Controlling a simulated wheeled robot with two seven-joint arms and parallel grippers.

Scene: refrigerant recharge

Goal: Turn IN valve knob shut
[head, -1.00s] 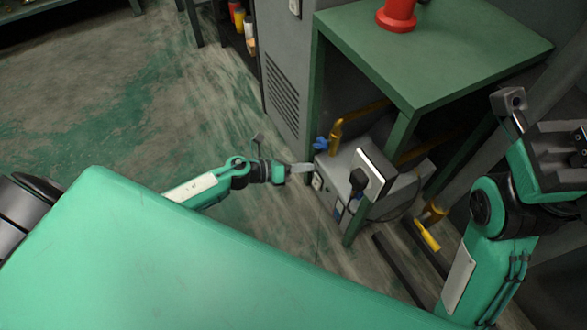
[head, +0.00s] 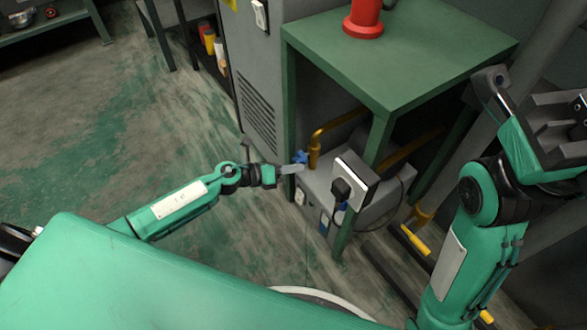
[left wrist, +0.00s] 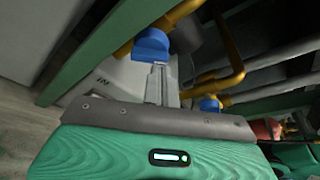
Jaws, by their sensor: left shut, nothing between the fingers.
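The blue IN valve knob (head: 300,157) sits on the grey machine (head: 318,190) under the green table, beside a yellow pipe. The shut fingers also show in the left wrist view (left wrist: 157,80). My right gripper (head: 545,125) is raised at the right, away from the machine; its jaw state is unclear.
The green table (head: 400,50) stands over the machine, its legs close around it, with a red object (head: 363,18) on top. Yellow pipes (head: 335,124) rise beside the knob. A second blue knob (left wrist: 210,104) is farther right. Floor at the left is clear.

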